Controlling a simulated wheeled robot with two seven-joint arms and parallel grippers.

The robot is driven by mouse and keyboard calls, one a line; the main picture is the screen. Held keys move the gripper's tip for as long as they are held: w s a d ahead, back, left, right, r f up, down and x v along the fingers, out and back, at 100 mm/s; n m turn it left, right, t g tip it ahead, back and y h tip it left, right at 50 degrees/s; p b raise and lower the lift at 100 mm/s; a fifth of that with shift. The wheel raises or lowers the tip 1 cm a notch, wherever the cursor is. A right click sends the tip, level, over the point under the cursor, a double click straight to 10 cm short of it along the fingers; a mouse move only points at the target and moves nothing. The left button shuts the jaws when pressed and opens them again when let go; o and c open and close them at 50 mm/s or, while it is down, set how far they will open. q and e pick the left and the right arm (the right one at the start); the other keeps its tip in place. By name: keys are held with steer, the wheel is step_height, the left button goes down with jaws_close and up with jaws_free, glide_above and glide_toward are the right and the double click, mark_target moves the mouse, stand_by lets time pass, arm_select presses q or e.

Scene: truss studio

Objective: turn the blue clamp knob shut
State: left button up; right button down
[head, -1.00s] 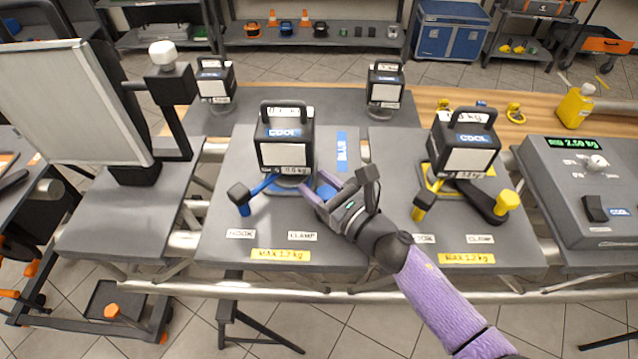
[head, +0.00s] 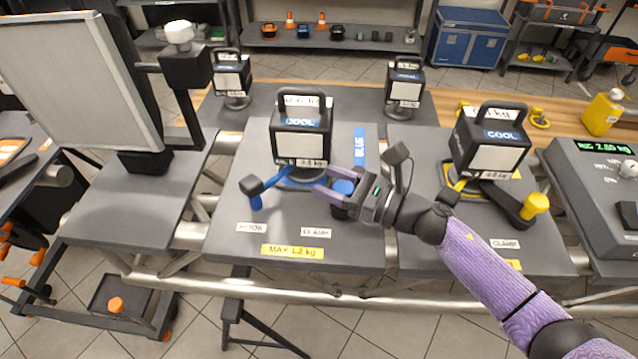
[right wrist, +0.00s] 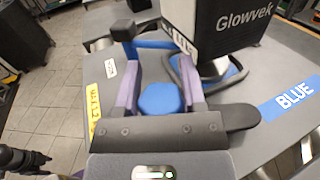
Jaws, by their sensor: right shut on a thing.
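The blue clamp knob (head: 344,188) is on the blue-labelled grey plate, to the right of the black weight block (head: 302,135) with a handle. In the right wrist view the knob (right wrist: 161,99) sits between both purple fingers of my right gripper (right wrist: 160,85). In the head view the right gripper (head: 329,181) comes in from the right, its fingers pointing left, shut on the knob. The knob's dark arm is partly hidden by the gripper. A blue hook (head: 257,195) with a black end is at the block's left. My left gripper is not in view.
The neighbouring plate holds another block (head: 490,140) and a yellow knob (head: 535,204). A grey panel (head: 80,85) on a stand is at the left. A scale (head: 590,185) is at the right. Two smaller weights stand behind. The plate's front area is clear.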

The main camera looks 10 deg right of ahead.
steer(key=shift+c, duration=0.8)
jaws_free()
steer(key=shift+d, duration=0.1)
